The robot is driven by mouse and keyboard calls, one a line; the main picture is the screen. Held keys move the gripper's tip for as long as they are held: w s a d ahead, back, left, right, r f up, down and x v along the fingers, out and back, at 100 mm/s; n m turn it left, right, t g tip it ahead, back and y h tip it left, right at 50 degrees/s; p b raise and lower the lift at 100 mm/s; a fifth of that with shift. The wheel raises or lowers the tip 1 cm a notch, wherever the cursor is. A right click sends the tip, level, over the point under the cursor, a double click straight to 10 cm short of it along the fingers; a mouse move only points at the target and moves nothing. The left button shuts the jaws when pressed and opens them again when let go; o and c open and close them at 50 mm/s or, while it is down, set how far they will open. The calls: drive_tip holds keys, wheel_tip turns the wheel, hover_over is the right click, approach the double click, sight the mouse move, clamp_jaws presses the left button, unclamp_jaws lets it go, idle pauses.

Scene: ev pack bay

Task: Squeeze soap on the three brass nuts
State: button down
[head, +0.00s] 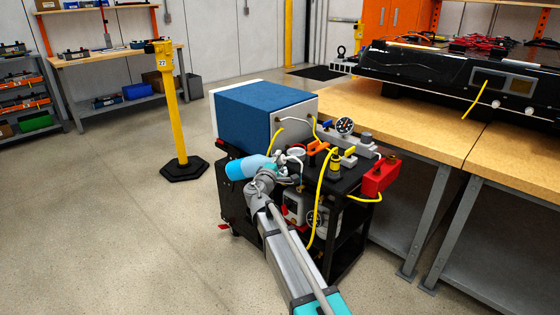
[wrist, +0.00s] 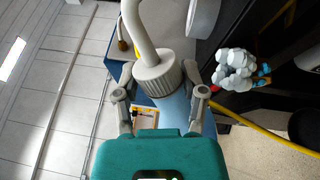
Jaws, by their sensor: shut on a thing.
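My gripper (wrist: 159,84) is shut on a squeeze bottle (wrist: 172,108), with one finger on each side just below its ribbed white cap (wrist: 160,76). A white curved spout rises from the cap and runs out of the top of the wrist view. White foam (wrist: 236,68) sits in a clump to the right of the gripper, against blue-ended fittings (wrist: 263,75). Whatever lies under the foam is hidden. In the head view my arm reaches over the black cart's left side. I cannot clearly pick out the three brass nuts in either view.
A wooden bench (head: 420,122) stands close on the right. A yellow post (head: 172,110) stands behind left. The left floor is open.

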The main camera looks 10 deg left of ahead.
idle(0.3)
drive_tip(key=shift+f, duration=0.1)
drive_tip(key=shift+f+b, duration=0.35)
drive_tip(key=shift+b, duration=0.15)
drive_tip(key=c, duration=0.9)
unclamp_jaws()
drive_tip(key=c, duration=0.5)
drive_tip(key=c, duration=1.4)
unclamp_jaws()
